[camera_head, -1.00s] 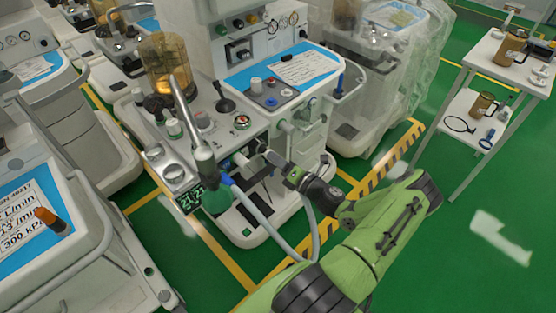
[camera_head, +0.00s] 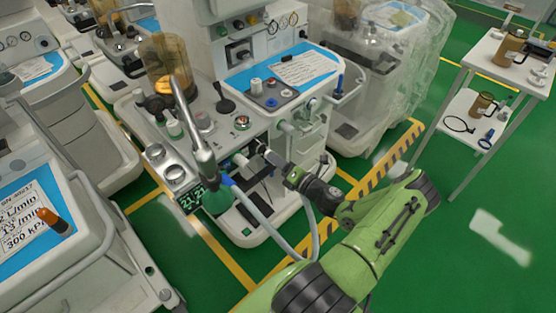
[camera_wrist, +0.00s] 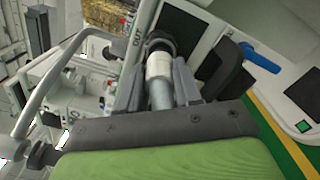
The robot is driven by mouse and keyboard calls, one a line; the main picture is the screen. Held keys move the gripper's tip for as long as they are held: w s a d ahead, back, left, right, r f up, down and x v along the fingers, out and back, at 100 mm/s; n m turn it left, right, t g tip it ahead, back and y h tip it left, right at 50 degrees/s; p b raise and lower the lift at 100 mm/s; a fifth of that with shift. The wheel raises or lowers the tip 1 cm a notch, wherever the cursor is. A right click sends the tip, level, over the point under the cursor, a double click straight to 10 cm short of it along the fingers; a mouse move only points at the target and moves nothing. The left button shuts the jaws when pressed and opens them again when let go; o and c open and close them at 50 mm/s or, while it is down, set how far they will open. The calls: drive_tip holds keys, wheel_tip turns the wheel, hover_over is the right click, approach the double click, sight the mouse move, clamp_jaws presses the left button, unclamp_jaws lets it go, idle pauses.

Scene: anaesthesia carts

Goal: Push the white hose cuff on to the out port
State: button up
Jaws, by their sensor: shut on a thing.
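The white hose cuff (camera_wrist: 158,68) is in the middle of the wrist view, on the end of a grey hose (camera_wrist: 162,96). My gripper (camera_wrist: 160,80) is shut on the cuff, one dark finger on each side. Beyond the cuff is the dark round out port (camera_wrist: 160,43), beside an "OUT" label (camera_wrist: 137,24). The cuff's far end lines up with the port and appears to meet it; I cannot tell how far it is on. In the head view my gripper (camera_head: 270,156) is at the cart's front, and the cuff is small and partly hidden.
A green bag (camera_head: 215,200) and a metal tube (camera_head: 186,115) are left of my gripper. A grey hose loop (camera_head: 285,243) hangs below it. The cart's worktop (camera_head: 205,125) is above. A blue lever (camera_wrist: 260,57) is at right in the wrist view. Green floor lies open at right.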

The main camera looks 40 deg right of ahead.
drive_tip(key=shift+w, duration=1.4)
drive_tip(key=o, duration=1.1)
drive_tip(key=shift+s, duration=0.1)
drive_tip(key=s+p, duration=0.2)
drive_tip(key=s, duration=1.3)
drive_tip(key=shift+s+d, duration=0.15)
drive_tip(key=shift+s, duration=0.15)
drive_tip(key=shift+f, duration=0.1)
